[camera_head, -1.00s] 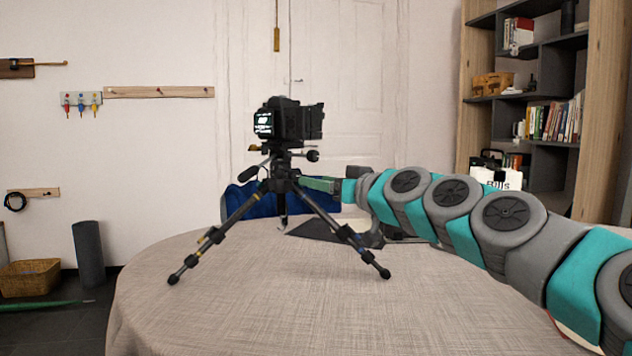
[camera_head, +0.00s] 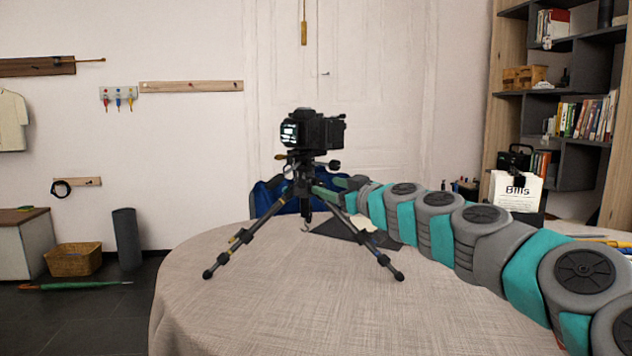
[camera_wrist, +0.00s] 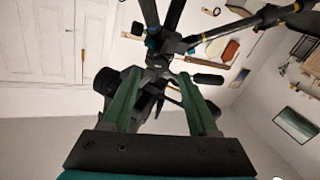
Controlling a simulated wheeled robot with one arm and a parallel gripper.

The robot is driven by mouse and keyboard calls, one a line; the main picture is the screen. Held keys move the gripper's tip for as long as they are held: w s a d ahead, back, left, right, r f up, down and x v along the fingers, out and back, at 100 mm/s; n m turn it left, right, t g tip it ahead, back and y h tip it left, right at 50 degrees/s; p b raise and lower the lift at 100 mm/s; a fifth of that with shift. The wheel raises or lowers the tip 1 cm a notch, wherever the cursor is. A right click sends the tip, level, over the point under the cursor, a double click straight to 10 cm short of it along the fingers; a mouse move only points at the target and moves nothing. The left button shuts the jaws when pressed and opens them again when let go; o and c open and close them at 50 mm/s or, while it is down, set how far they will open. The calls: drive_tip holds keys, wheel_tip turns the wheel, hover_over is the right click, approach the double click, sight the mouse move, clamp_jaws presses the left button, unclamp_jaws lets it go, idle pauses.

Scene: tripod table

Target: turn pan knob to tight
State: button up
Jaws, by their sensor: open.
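A black camera (camera_head: 312,129) sits on top of a black tripod (camera_head: 248,232), which stands upright on the table. Below the camera, the tripod head has a dark knob (camera_head: 334,164) on its right side. In the wrist view the tripod appears upside down, with dark round parts at the left (camera_wrist: 106,81) and a dark elongated part at the right (camera_wrist: 208,79). I cannot tell which part is the pan knob. My gripper (camera_head: 320,190) is at the upper tripod, just below the head. In the wrist view its green fingers (camera_wrist: 158,80) are apart, with dark tripod parts between and behind them; contact is unclear.
The round cloth-covered table (camera_head: 300,310) is mostly bare in front. A dark flat item (camera_head: 345,230) lies behind the tripod, with a blue chair (camera_head: 270,198) beyond. A shelf unit (camera_head: 505,115) stands at the right. The tripod's spread legs are close to my arm.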

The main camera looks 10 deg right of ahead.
sight(319, 183)
drive_tip(key=shift+x, duration=2.1)
drive_tip(key=shift+a, duration=0.1)
clamp_jaws()
